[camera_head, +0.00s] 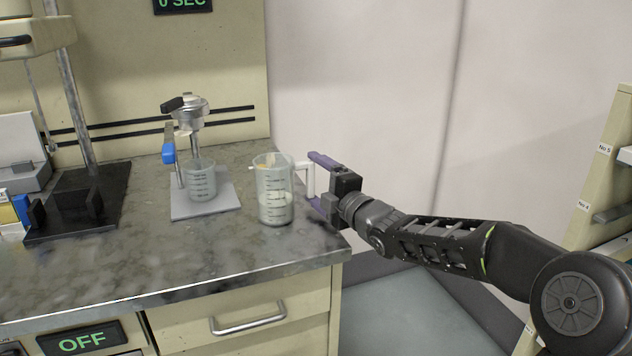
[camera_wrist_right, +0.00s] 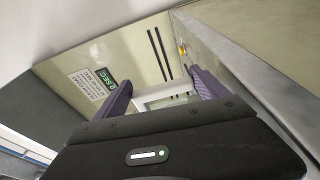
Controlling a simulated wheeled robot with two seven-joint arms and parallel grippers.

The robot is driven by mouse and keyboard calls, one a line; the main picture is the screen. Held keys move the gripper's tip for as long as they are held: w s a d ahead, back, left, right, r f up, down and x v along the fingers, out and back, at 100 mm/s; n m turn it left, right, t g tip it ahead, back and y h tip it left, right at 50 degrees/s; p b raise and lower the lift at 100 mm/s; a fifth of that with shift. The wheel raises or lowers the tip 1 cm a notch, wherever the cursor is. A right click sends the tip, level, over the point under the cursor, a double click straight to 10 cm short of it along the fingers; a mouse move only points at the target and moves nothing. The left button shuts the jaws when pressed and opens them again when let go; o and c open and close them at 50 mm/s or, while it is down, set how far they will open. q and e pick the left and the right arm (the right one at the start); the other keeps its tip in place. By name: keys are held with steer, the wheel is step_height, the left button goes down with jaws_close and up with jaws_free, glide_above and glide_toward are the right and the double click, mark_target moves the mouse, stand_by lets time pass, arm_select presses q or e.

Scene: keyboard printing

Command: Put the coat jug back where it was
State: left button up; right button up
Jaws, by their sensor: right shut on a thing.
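The jug (camera_head: 274,190) is clear with dark graduation marks and a whitish liquid in its lower part. It stands upright at the right end of the counter, and I cannot tell whether its base touches the top. Its white handle (camera_head: 307,178) points right. My right gripper (camera_head: 318,180), with purple fingers, comes from the right and is shut on that handle. In the right wrist view the white handle (camera_wrist_right: 163,95) shows between the two purple fingers. My left gripper is not in view.
A second graduated beaker (camera_head: 201,183) stands on a light plate (camera_head: 212,209) under a metal stirrer (camera_head: 190,110), left of the jug. A black base (camera_head: 75,218) is farther left. The counter (camera_head: 150,262) is clear in front. Shelves (camera_head: 597,185) stand at far right.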

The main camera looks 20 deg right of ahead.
steer(key=shift+f, duration=0.1)
steer(key=o, duration=2)
steer(key=shift+r, duration=0.25)
steer(key=v, duration=1.2)
steer(key=shift+f, duration=0.1)
